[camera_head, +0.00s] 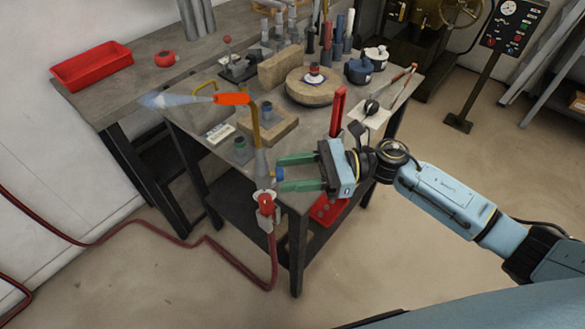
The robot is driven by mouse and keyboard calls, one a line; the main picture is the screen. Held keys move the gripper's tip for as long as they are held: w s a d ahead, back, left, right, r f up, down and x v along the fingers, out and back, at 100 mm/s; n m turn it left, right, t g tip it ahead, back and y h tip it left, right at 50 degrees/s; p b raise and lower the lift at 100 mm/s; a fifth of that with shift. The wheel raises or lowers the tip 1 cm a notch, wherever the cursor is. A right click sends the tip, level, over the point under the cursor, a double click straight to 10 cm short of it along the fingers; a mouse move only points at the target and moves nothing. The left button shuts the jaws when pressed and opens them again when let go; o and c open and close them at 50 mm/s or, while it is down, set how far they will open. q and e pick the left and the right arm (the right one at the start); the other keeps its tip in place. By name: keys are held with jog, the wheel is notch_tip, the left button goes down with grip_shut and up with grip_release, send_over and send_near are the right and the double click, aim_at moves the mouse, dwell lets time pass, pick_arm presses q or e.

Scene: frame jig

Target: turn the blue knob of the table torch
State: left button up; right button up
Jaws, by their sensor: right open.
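The table torch (262,166) stands at the near corner of the workbench. Its brass neck rises to an orange head (232,99), and a pale bluish flame (175,100) points left from it. The small blue knob (279,174) is on the right side of the torch's lower body. My right gripper (284,173) reaches in from the right with its green fingers open, one above and one below the knob. The fingertips are about level with the knob; I cannot tell whether they touch it. My left gripper is not in view.
A red hose runs from a red fitting (266,203) below the torch down to the floor. A red upright handle (338,110) stands just behind my right gripper. The bench (205,108) also holds a round wooden block (312,92), pots and several tools. A red tray (92,66) sits far left.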

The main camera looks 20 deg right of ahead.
jog(key=shift+a, duration=0.1)
jog(key=c, duration=1)
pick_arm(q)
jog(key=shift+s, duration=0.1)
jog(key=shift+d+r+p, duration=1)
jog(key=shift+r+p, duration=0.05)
pick_arm(e)
jog(key=m, duration=1.2)
jog(key=shift+m+t, duration=0.4)
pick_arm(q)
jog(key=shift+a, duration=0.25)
